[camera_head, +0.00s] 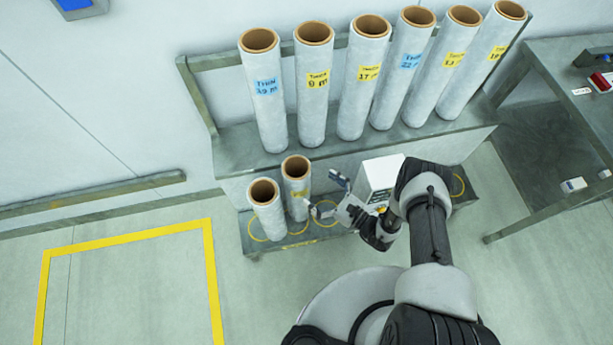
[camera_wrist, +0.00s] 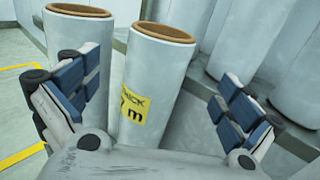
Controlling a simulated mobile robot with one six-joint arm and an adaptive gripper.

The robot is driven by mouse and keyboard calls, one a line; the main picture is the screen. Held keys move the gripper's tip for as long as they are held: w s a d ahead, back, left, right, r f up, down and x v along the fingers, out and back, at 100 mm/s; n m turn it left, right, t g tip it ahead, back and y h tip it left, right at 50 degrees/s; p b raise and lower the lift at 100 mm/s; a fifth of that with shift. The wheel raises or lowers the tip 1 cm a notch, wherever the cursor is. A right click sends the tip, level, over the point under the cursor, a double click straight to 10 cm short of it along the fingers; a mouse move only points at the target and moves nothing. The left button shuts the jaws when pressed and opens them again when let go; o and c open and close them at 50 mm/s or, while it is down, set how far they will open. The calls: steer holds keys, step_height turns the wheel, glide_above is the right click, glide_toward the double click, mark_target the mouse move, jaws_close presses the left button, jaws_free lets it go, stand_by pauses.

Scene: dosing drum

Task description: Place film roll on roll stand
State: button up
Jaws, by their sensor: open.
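Two short film rolls stand upright on the low front step of the roll stand (camera_head: 345,228). The left one is a film roll (camera_head: 267,216) and the right one is a film roll with a yellow label (camera_head: 296,190). My gripper (camera_head: 325,197) is open beside the right roll. In the wrist view the yellow-labelled roll (camera_wrist: 152,75) stands between the open fingers of my gripper (camera_wrist: 160,95), with gaps on both sides. The other short roll (camera_wrist: 78,40) is behind the left finger, partly hidden. I cannot tell whether any finger touches a roll.
Several tall labelled rolls (camera_head: 315,85) stand on the upper shelf (camera_head: 235,150) behind. Yellow circles mark the lower step, and my arm covers part of it. A table (camera_head: 575,65) with small items is at right. A yellow floor outline (camera_head: 212,290) encloses clear floor at left.

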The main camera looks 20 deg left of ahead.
steer(key=w+r+n+g, duration=0.2)
steer(key=r+n+g, duration=0.2)
steer(key=r, duration=0.5)
steer(key=w+r+n+g, duration=0.3)
steer(key=r+n, duration=0.1)
steer(key=r, duration=0.6)
steer(key=s+d+r+n+g+h, duration=0.2)
steer(key=r+n, duration=0.1)
steer(key=r, duration=0.4)
steer(key=s+d+r+n+g+h, duration=0.1)
steer(key=s+d+r+n+h, duration=0.15)
steer(key=r, duration=0.55)
steer(key=s+d+r+n+t+h, duration=0.8)
steer(key=s+d+r+h, duration=0.4)
steer(key=s+d+r, duration=0.5)
steer(key=d, duration=0.2)
steer(key=shift+d+n, duration=0.35)
